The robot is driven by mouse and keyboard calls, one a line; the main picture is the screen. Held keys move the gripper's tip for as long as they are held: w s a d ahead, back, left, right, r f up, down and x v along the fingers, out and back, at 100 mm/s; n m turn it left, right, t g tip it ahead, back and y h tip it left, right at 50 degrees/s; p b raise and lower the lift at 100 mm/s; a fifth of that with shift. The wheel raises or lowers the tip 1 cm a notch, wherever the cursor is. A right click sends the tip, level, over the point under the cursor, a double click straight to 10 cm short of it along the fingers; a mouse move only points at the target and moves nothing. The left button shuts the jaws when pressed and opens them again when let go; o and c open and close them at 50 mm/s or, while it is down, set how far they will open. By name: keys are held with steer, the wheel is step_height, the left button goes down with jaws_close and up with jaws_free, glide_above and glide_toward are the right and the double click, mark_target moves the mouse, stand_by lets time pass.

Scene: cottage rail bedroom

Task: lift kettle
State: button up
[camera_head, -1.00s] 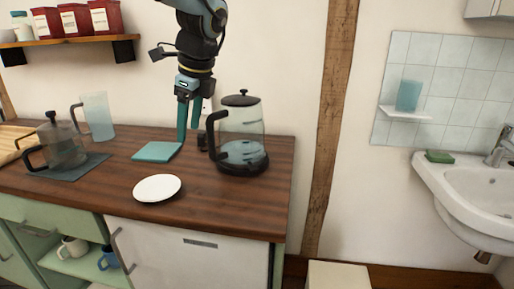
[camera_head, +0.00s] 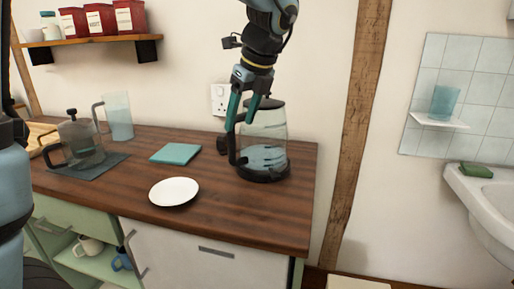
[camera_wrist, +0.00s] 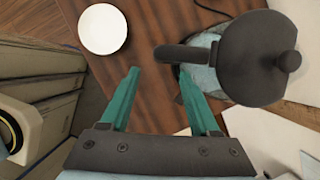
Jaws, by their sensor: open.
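The kettle (camera_head: 268,128) is clear glass with a black lid, handle and base, and has liquid low inside. It stands upright at the right end of the wooden counter (camera_head: 226,215). My gripper (camera_head: 240,125) is open and empty at the kettle's left side, by its black handle. The fingers partly hide the handle in the head view. In the wrist view, the handle (camera_wrist: 182,53) points left from the lid (camera_wrist: 258,58), just beyond the spread fingertips (camera_wrist: 160,70). I cannot tell whether a finger touches the handle.
A white plate (camera_head: 174,192) and a teal cloth or mat (camera_head: 175,153) lie left of the kettle. A French press (camera_head: 83,142) on a dark mat and a clear jug (camera_head: 118,117) stand farther left. A wall socket (camera_head: 219,99) is behind my gripper. A sink (camera_head: 490,205) is at right.

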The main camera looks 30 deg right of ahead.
mark_target(234, 137)
steer(key=x, duration=0.9)
steer(key=shift+w+a+f+p, duration=0.1)
steer(key=shift+f+p, duration=0.1)
steer(key=shift+p, duration=0.15)
jaws_close()
stand_by(0.9)
steer(key=shift+r, duration=0.15)
